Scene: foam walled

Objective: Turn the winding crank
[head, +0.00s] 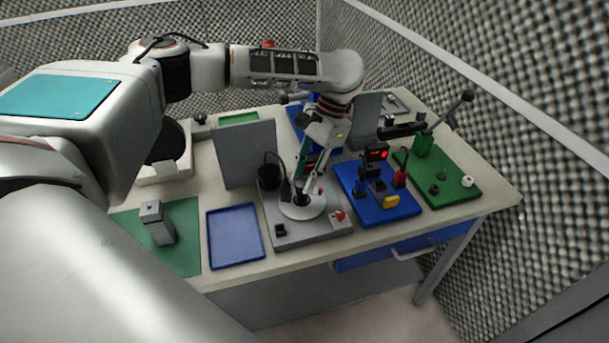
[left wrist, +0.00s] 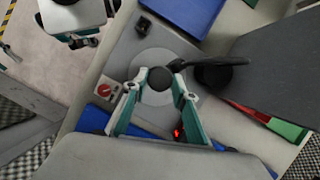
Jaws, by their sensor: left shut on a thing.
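The winding crank is on a grey board (head: 330,228), with a pale round disc (head: 315,211) and a dark round knob above it. In the left wrist view, the knob (left wrist: 160,78) sits between my left fingertips, over the pale disc (left wrist: 170,110). My left gripper (head: 301,196) comes down from above and is shut on the knob; it also shows in the left wrist view (left wrist: 161,82). The fingers partly hide the disc. What seems to be my right gripper (left wrist: 75,18) is in the upper left of the left wrist view, away from the board; its jaw opening is unclear.
A black cylinder (head: 268,178) stands close behind the disc, with a dark curved piece near my fingers. A red knob (head: 339,215) is at the board's front right. A blue board (head: 375,210) with devices stands right, an empty blue tray (head: 234,238) left.

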